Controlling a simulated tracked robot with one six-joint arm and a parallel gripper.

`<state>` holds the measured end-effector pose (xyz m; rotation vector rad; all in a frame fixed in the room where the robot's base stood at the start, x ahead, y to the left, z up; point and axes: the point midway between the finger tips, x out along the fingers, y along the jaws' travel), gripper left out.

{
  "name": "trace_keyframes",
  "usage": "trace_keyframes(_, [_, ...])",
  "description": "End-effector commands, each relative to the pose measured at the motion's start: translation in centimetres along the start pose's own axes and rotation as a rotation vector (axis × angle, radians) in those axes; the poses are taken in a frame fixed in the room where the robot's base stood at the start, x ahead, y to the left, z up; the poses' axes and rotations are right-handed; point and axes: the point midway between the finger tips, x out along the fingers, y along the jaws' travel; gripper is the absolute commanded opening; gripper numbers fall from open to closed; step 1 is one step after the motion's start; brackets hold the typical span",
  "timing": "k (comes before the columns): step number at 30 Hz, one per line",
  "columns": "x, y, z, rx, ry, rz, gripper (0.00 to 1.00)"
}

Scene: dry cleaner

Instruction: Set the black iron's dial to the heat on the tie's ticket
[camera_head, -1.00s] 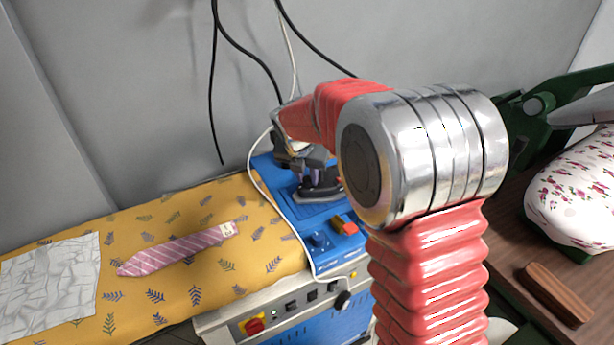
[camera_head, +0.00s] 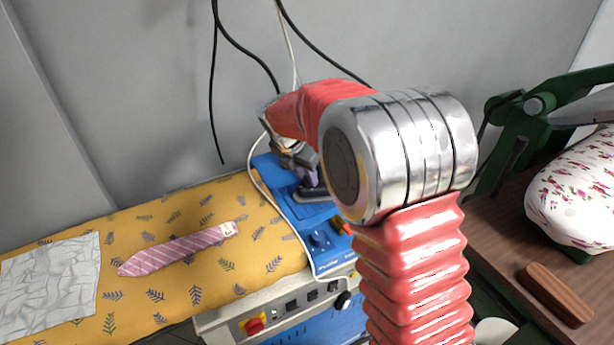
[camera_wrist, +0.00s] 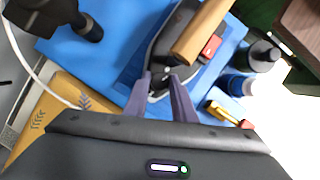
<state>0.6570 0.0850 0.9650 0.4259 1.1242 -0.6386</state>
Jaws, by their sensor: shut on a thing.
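The black iron (camera_head: 313,192) rests on a blue board, mostly hidden behind my arm. In the wrist view the iron (camera_wrist: 168,42) shows its dark body and brown handle (camera_wrist: 203,28). My gripper (camera_wrist: 166,82) is shut at the iron's near end, on what looks like its small dark dial (camera_wrist: 159,84); the dial's marks are too small to read. My gripper (camera_head: 306,176) is partly hidden in the head view. The pink striped tie (camera_head: 175,250) lies on the yellow cloth with a pale ticket (camera_head: 229,229) at its right end; the ticket's mark is not legible.
A white cord and black cables hang behind. Crumpled white cloth (camera_head: 50,275) lies left. A floral press pad (camera_head: 575,195) and wooden block (camera_head: 555,292) are right.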

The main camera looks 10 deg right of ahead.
Motion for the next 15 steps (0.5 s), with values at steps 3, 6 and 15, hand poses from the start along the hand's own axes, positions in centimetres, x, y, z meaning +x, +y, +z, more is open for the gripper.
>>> trace_keyframes(3, [-0.04,0.28,-0.04,0.091,-0.001,-0.037,0.01])
trace_keyframes(6, [0.0,0.36,-0.01,0.179,-0.001,-0.073,0.01])
trace_keyframes(15, [0.02,0.59,0.09,0.444,0.0,-0.181,0.01])
